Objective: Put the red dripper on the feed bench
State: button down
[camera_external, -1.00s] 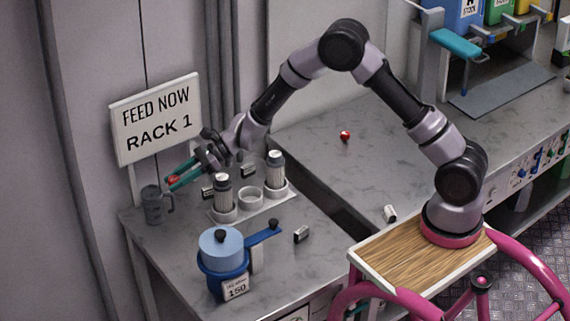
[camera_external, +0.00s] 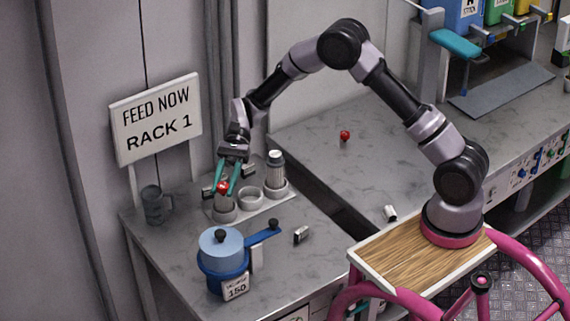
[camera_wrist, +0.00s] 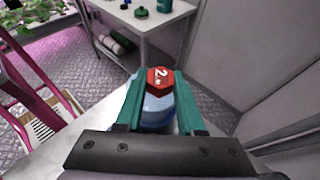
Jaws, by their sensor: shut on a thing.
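A small red six-sided piece marked "2", likely the red dripper (camera_wrist: 160,80), is held between the teal fingers of my gripper (camera_wrist: 159,101) in the wrist view. In the external view the red piece (camera_external: 222,187) is at the fingertips of my gripper (camera_external: 226,188), which points down over the left seat of a grey holder (camera_external: 262,207). I cannot tell whether it touches anything below. The holder is on the grey bench (camera_external: 180,232) by the "FEED NOW RACK 1" sign, likely the feed bench. The fingers partly hide the left seat.
A ribbed cylinder (camera_external: 275,172) stands in the holder's right seat. A grey mug (camera_external: 153,205) is at left, a blue pot (camera_external: 222,262) in front. Another small red object (camera_external: 345,135) is on the right bench (camera_external: 390,160). A dark gap separates the benches.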

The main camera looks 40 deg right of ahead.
jog(key=s+d+f+n+g+h, duration=0.2)
jog(key=d+n+h, duration=0.3)
jog(key=d, duration=0.2)
jog(key=s+d+f+n+g+h, duration=0.2)
jog(key=d+n+g+h, duration=0.15)
jog(key=d+h, duration=0.2)
notch_tip(320, 180, up, 12)
jog(key=n+t+h, duration=1.3)
jog(key=n+t, duration=0.1)
jog(key=n, duration=0.6)
send_over(347, 181)
jog(key=shift+m, duration=0.25)
jog(key=shift+f, duration=14.05)
jog(key=c, duration=0.5)
grip_release()
jog(key=shift+f, duration=0.1)
jog(key=shift+h, duration=0.25)
